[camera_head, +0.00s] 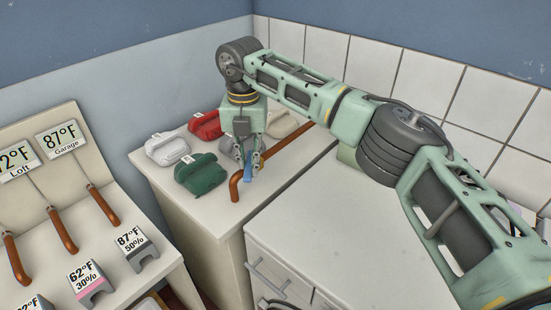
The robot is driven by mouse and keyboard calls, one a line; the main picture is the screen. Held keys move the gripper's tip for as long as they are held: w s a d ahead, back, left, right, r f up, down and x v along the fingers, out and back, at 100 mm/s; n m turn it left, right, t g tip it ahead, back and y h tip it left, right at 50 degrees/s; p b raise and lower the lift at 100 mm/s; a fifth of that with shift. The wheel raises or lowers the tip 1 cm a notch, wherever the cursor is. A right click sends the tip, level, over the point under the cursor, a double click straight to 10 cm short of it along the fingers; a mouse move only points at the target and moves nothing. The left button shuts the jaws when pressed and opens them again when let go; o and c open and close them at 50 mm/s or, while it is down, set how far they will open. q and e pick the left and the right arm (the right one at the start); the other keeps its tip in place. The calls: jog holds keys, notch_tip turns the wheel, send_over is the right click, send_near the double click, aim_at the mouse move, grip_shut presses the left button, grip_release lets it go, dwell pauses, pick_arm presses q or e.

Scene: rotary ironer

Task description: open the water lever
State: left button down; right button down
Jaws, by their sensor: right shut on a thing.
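A small blue piece, apparently the water lever (249,180), shows beside the copper pipe (235,187) on the white counter. My right gripper (248,168) points down over it, with its fingers shut on the blue piece. The fingers hide most of the lever, so its exact angle cannot be told. The copper pipe bends down at its near end and runs back to the right behind the gripper. My left gripper is not in view.
Folded cloth-like items in white (167,149), red (204,125) and green (201,174) lie left of the gripper. A white machine (325,235) stands in front right. A panel with copper-coloured levers (62,232) and temperature labels is at left. A tiled wall (425,80) is behind.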

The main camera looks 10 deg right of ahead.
jog(key=shift+w+a+r+m+b, duration=0.15)
jog(key=shift+w+a+m, duration=0.2)
jog(key=shift+m, duration=0.95)
jog(key=shift+w+a+m+b, duration=0.2)
jog(key=shift+a+m, duration=0.25)
jog(key=shift+m, duration=0.85)
jog(key=shift+w+a+r+m+b, duration=0.15)
jog(key=shift+w+a+m, duration=0.2)
jog(key=shift+m, duration=0.95)
jog(key=c, duration=1.8)
grip_release()
jog(key=shift+s+f, duration=0.1)
jog(key=shift+c, duration=0.2)
jog(key=shift+o, duration=0.8)
jog(key=shift+f, duration=0.1)
notch_tip(320, 180, up, 8)
jog(key=shift+f, duration=0.25)
